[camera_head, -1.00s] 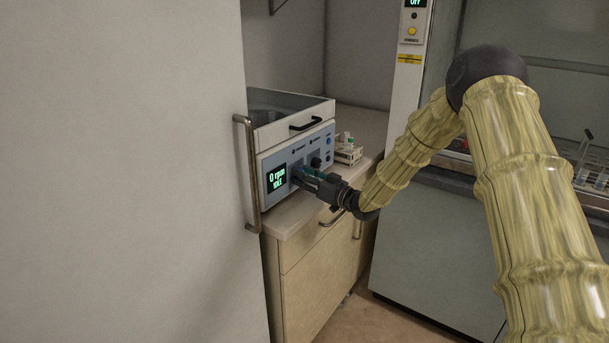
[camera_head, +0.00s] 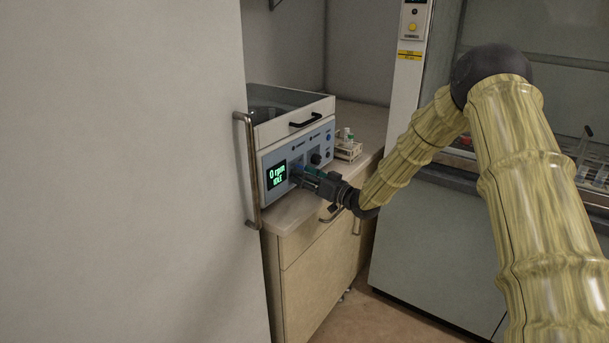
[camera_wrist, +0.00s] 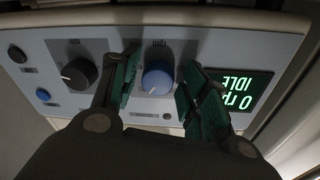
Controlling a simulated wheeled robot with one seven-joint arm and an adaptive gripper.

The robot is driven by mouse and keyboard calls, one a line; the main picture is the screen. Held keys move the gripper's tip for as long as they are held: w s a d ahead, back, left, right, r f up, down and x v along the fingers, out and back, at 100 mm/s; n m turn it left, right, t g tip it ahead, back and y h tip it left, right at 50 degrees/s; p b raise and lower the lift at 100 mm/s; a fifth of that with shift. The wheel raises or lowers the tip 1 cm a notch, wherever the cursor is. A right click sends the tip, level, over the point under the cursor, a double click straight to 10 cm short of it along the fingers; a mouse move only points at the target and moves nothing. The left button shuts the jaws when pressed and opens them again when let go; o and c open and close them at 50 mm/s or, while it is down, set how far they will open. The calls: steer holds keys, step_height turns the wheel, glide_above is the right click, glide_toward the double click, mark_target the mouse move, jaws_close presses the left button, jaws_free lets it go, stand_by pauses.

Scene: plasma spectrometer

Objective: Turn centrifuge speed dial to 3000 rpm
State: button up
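The centrifuge (camera_head: 292,134) stands on the counter with a blue-grey front panel. Its display (camera_head: 277,175) reads 0 rpm, IDLE; it shows upside down in the wrist view (camera_wrist: 238,92). The blue speed dial (camera_wrist: 158,78), labelled rpm, has a white pointer mark near its lower edge. My gripper (camera_head: 305,175) is at the front panel beside the display. In the wrist view its green-padded fingers (camera_wrist: 160,92) are open on either side of the blue dial. The left pad is close to the dial, with a gap visible; contact is hard to tell on the right.
A second, black dial (camera_wrist: 78,75) sits left of the blue one in the wrist view, close to my left finger. A small tube rack (camera_head: 347,150) stands right of the centrifuge. A handled white panel (camera_head: 240,170) edges the centrifuge's left side.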

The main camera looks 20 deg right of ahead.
steer(key=shift+r, duration=0.25)
steer(key=v, duration=1.2)
steer(key=shift+w+f, duration=0.1)
steer(key=s+a+f+m+g+h+p, duration=0.1)
steer(key=s+a+f+g+h, duration=0.15)
steer(key=s+f, duration=0.6)
steer(key=s+a+f+m+g+h, duration=0.15)
steer(key=s+a+f, duration=0.3)
steer(key=f, duration=0.65)
steer(key=s+a+f+m+g+h+p, duration=0.1)
steer(key=s+a+f+g+h, duration=0.15)
steer(key=s+f, duration=0.65)
steer(key=s+f+g+h, duration=0.2)
steer(key=s+f+g, duration=0.2)
steer(key=s, duration=1.1)
steer(key=s+a+f+g+h, duration=0.1)
steer(key=s+f+g, duration=0.4)
steer(key=s, duration=1.1)
steer(key=shift+s+a+f+h, duration=0.2)
steer(key=shift+f+h, duration=0.15)
steer(key=shift+f, duration=0.2)
